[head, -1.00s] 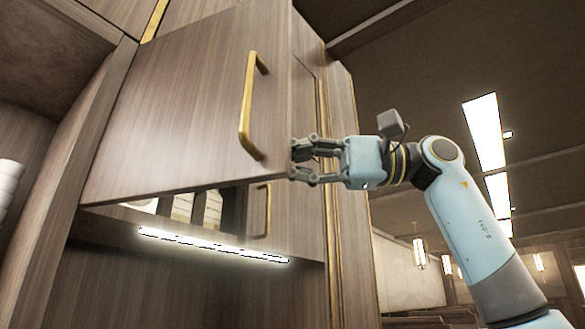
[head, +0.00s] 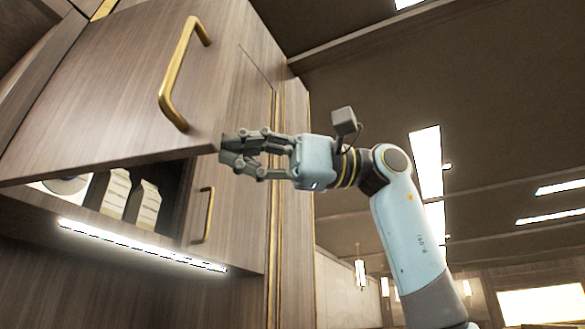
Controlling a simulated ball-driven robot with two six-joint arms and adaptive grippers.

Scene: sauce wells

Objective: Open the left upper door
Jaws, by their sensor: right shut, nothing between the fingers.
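The left upper door (head: 120,85) is a brown wood panel standing partly open, swung out from the cabinet. Its brass handle (head: 172,75) is on the outer face near the free edge. My right gripper (head: 228,147) is shut and empty. Its fingertips are at the door's free edge, right of and below the handle; whether they touch the door I cannot tell. My left gripper is not in view.
Cartons (head: 115,193) and a round white item (head: 66,185) show inside the cabinet below the door. A neighbouring closed door has a brass handle (head: 207,215). A light strip (head: 140,246) runs under the cabinet. The room to the right is open.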

